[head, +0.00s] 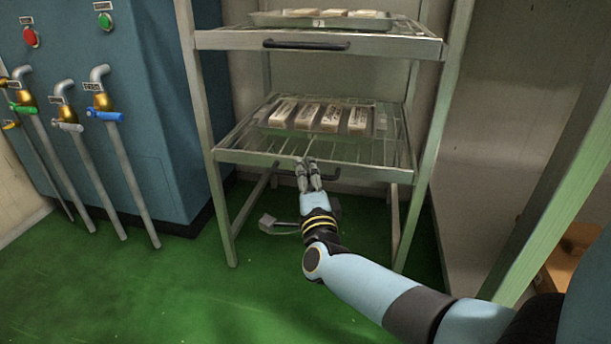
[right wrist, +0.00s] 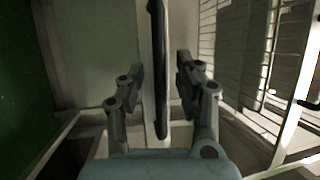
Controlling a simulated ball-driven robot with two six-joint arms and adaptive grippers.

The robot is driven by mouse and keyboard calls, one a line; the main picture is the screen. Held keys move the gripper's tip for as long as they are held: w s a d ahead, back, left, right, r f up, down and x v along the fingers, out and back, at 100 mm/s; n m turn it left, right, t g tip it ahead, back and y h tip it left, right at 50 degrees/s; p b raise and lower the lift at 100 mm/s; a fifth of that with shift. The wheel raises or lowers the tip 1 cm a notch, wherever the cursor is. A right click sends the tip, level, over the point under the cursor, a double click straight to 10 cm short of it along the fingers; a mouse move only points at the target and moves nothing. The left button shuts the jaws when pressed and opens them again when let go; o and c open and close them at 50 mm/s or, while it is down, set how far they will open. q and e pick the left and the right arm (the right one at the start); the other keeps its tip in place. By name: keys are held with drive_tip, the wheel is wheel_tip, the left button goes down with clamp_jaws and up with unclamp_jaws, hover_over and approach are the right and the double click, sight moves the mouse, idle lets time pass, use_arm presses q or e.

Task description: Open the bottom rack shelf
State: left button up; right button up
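The bottom rack shelf (head: 375,171) is a wire shelf with a pale metal front edge, in the middle of the head view. Its dark bar handle (head: 332,175) is on the front edge, partly hidden by my right gripper. My right gripper (head: 308,163) is at this handle. In the right wrist view the handle (right wrist: 160,75) runs between the two fingers of the gripper (right wrist: 157,88). The fingers are apart, with a gap visible on each side of the handle. My left gripper is not in view.
A tray (head: 262,118) with several wrapped bars stands on the bottom shelf. The upper shelf (head: 390,45) has its own handle (head: 305,45) and another tray. A blue cabinet (head: 150,110) with pipes and valves stands left. The green floor (head: 150,290) ahead of the rack is clear.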

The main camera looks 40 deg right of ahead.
clamp_jaws()
idle(0.3)
drive_tip(key=shift+s+a+f, duration=0.1)
